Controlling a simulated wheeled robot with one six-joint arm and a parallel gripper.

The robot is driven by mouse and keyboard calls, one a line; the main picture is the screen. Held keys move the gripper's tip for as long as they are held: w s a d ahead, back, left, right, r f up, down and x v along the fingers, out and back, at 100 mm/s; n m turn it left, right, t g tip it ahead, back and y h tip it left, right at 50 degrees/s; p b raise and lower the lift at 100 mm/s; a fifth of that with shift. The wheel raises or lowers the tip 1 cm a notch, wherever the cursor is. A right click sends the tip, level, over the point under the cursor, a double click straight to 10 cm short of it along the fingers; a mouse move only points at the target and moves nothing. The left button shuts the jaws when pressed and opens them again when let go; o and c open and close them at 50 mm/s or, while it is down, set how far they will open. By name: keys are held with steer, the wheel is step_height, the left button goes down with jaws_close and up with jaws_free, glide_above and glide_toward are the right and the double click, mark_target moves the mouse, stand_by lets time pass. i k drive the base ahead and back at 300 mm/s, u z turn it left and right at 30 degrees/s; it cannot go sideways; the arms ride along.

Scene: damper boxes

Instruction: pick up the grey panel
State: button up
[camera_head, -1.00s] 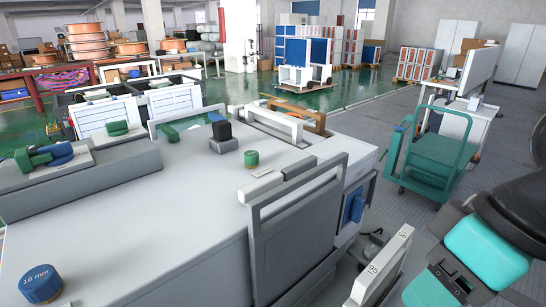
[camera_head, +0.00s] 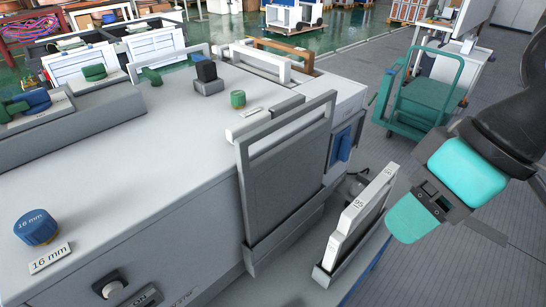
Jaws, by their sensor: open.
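The grey panel (camera_head: 284,170) is a flat upright plate with a long handle slot along its top. It stands in a holder on the front side of the light grey bench and rises a little above the bench top. My gripper (camera_head: 446,206), at the end of the black and teal arm, is at the right. It is well apart from the panel and holds nothing that I can see. Its fingertips are hard to make out.
White numbered panels (camera_head: 357,220) stand in a low holder between the grey panel and my arm. A blue 16 mm knob (camera_head: 36,227), a green knob (camera_head: 238,99) and a black block (camera_head: 206,72) sit on the bench (camera_head: 150,180).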

mark_target(274, 185)
steer(key=z, duration=1.3)
steer(key=i, duration=0.55)
steer(key=u, duration=2.25)
